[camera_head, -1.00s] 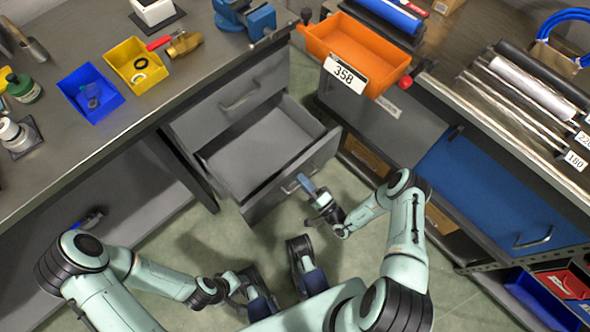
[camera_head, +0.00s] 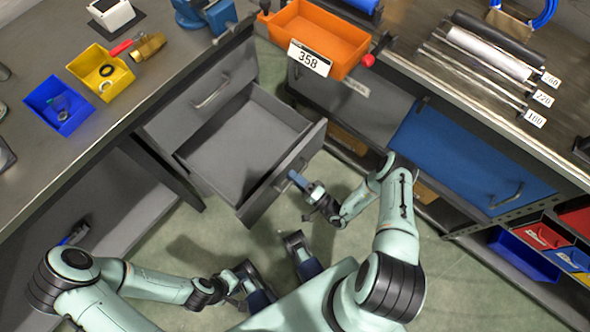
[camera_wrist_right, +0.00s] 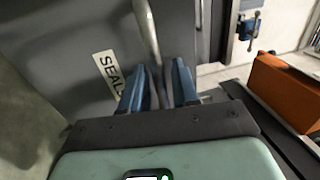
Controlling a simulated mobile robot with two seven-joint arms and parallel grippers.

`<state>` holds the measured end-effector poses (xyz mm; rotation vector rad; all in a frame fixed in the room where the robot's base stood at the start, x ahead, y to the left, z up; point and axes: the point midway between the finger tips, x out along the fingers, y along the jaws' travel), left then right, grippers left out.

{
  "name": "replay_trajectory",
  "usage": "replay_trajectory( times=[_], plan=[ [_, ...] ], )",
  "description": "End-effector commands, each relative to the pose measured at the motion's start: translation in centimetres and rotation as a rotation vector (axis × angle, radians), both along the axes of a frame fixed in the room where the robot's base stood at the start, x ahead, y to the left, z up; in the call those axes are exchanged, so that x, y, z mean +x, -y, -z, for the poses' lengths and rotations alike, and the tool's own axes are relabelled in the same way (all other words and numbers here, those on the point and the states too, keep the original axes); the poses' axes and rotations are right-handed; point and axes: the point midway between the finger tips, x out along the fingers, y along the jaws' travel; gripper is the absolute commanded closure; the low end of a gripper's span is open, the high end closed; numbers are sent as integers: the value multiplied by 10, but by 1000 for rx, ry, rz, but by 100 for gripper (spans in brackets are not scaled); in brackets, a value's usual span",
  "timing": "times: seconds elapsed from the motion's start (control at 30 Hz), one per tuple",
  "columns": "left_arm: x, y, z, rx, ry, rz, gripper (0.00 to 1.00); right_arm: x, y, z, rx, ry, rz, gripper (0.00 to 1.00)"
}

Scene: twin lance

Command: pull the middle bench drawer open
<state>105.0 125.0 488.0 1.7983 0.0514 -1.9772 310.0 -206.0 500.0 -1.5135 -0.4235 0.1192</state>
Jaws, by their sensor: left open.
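The middle bench drawer (camera_head: 240,140) is grey and stands pulled out from the left bench, its inside empty. My right gripper (camera_head: 297,180) is at the handle on its front. In the right wrist view the drawer handle (camera_wrist_right: 149,35) is a metal bar running between the two blue fingers of this gripper (camera_wrist_right: 158,88), which are closed around it. A "SEALS" label (camera_wrist_right: 108,73) is on the drawer front beside it. My left gripper (camera_head: 238,284) is open, low in the head view, away from the drawer, and its fingers are partly hard to make out.
The drawer above (camera_head: 212,85) is shut. An orange bin (camera_head: 318,38) marked 358 sits at the bench corner. The right bench has a blue drawer front (camera_head: 465,160). Blue (camera_head: 60,102) and yellow (camera_head: 101,70) bins stand on the left bench. Floor shows in front of the drawer.

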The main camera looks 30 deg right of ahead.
Motion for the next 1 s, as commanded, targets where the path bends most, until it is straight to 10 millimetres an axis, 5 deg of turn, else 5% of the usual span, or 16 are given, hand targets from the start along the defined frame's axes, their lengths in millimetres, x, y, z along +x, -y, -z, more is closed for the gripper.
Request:
replay_trajectory(
  times=[0.27, 0.7, 1.0],
  plan=[
    [0, 0, -1, 0, 0, 0, 57, -8, 4, 2, -1, -3, 1, 70],
    [-1, 0, -2, -1, -4, 1, 57, -92, 34, 20, 0, -3, 4, 70],
    [-1, 0, -2, 0, -3, 1, 57, -122, 45, 26, -1, 0, 0, 70]
  ],
)
